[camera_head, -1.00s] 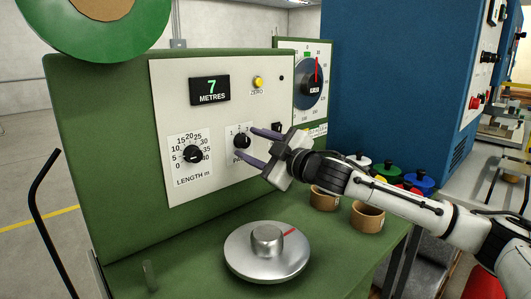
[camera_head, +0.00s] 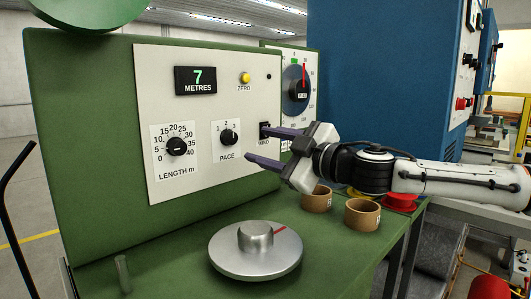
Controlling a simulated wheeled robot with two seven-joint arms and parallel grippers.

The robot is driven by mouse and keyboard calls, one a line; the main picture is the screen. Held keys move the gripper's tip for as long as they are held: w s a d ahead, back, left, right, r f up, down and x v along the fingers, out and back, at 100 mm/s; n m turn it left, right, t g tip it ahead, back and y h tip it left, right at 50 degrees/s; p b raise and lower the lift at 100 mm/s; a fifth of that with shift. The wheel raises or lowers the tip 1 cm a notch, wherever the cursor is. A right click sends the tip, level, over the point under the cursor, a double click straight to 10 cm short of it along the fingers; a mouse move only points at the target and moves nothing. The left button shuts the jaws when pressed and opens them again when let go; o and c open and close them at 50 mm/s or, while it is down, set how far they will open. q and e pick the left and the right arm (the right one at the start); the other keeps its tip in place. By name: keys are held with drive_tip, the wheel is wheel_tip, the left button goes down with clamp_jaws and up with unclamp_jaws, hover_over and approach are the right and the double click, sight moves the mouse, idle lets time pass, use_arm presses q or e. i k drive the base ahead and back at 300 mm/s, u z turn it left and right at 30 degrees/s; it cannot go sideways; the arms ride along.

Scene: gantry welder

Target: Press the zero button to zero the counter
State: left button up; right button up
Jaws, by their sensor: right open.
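The yellow zero button (camera_head: 244,78) is on the upper right of the white control panel (camera_head: 205,110), above the label ZERO. The counter display (camera_head: 195,80) to its left reads 7 METRES in green. My right gripper (camera_head: 262,147) is open and empty, with its two dark fingers pointing left toward the panel. It is below and to the right of the zero button, near the small black switch (camera_head: 265,131), whose lower part it partly covers. I cannot tell whether a fingertip touches the panel. My left gripper is not in view.
The panel also has a LENGTH knob (camera_head: 177,146) and a PACE knob (camera_head: 229,137). A metal disc with a hub (camera_head: 256,250) sits on the green bench. Two brown rolls (camera_head: 362,214) stand below my right arm. A dial (camera_head: 298,88) and a blue cabinet (camera_head: 385,85) are behind.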

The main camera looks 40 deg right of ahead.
sight(246, 77)
drive_tip(key=k, duration=1)
